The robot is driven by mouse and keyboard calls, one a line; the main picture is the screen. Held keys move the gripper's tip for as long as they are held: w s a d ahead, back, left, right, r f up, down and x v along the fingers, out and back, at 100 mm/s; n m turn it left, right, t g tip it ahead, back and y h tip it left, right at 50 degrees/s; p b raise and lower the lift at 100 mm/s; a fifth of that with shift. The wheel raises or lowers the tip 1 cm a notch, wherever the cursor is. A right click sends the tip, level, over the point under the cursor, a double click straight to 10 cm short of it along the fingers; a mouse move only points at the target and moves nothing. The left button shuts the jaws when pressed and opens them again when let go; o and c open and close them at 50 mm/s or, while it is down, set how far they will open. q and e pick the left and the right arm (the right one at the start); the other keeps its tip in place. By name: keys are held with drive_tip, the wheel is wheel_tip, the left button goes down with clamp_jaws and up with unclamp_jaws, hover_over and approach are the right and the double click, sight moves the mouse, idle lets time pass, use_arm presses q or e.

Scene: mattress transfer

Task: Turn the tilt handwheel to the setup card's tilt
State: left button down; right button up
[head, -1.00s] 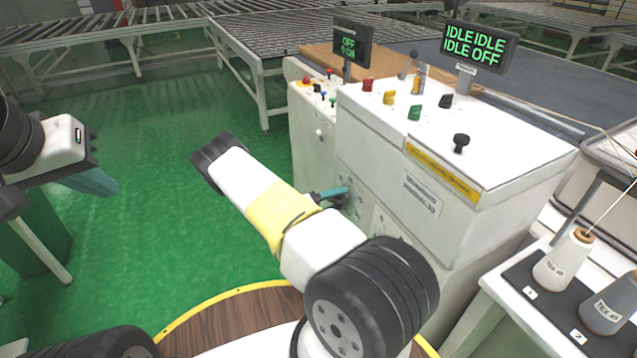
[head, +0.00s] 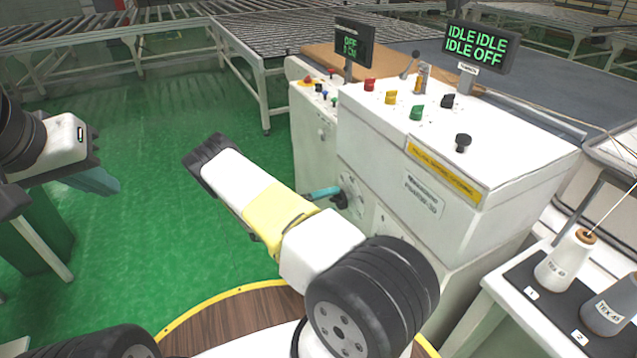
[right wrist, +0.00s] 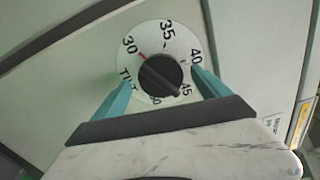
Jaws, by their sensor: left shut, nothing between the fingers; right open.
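The tilt handwheel is a dark round knob (right wrist: 161,76) on a white dial (right wrist: 168,42) marked 30, 35, 40 and 45, with TILT lettering. A thin red line at the knob's upper left points near 30. In the head view the dial (head: 352,183) is on the white machine's side, partly hidden by my right gripper. My right gripper (head: 325,193) is open; in the right wrist view its teal fingers (right wrist: 161,82) lie on either side of the knob, with gaps. My left gripper (head: 98,182) is shut and empty, far left. I cannot make out a setup card.
The white machine (head: 400,150) carries coloured knobs on top and two screens, one reading IDLE and OFF (head: 474,46). Thread cones (head: 562,262) stand on a side table at right. Roller conveyors (head: 290,35) are behind. Green floor at left is clear.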

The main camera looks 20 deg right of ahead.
sight(333, 201)
drive_tip(key=shift+s+a, duration=0.2)
drive_tip(key=shift+a, duration=2)
